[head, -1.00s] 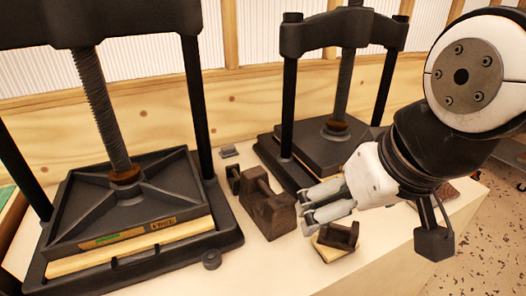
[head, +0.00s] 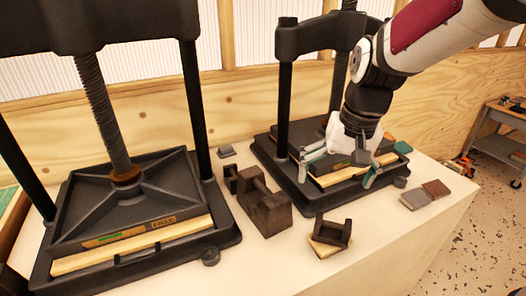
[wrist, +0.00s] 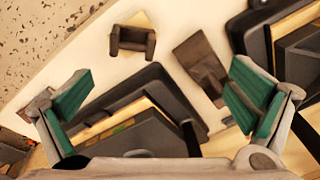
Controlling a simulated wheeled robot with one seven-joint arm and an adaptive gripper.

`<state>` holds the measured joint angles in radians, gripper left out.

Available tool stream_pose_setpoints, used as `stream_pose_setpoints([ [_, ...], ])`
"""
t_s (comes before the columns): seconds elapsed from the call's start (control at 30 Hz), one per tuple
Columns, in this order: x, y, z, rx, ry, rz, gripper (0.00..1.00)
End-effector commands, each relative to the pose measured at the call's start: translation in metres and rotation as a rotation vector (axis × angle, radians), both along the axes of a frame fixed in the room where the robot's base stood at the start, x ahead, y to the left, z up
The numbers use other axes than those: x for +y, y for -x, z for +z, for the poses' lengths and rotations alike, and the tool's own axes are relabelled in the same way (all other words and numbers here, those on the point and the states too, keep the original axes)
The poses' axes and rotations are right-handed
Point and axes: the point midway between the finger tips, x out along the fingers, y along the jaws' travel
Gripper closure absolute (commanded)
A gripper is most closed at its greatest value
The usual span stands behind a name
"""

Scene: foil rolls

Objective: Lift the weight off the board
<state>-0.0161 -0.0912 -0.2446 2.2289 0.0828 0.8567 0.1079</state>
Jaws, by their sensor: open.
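A small dark U-shaped weight (head: 333,230) sits on a small pale wooden board (head: 322,249) near the front of the table. The wrist view also shows the weight (wrist: 133,40) and a corner of the board (wrist: 140,19) at top left of centre. My gripper (head: 338,172) is open and empty, with its fingers spread in front of the right press, behind the weight in the head view. In the wrist view my gripper's two green-padded fingers (wrist: 160,108) stand wide apart, and the weight lies beyond them, untouched.
A larger dark block with a handle (head: 264,207) stands left of the weight. The left press (head: 130,205) and right press (head: 290,172) flank it. Flat tiles (head: 416,199) lie at right.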

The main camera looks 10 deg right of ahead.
Motion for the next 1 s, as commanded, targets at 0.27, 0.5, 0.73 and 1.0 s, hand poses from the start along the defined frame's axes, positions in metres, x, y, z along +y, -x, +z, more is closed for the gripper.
stream_pose_setpoints([
  [0.27,-0.044,-0.032,-0.053,0.133,0.019,-0.159,0.00],
  [0.5,-0.058,-0.039,-0.073,0.167,0.033,-0.206,0.00],
  [0.73,-0.058,-0.039,-0.110,0.172,0.033,-0.208,0.00],
  [1.0,-0.058,-0.040,-0.150,0.168,0.033,-0.207,0.00],
])
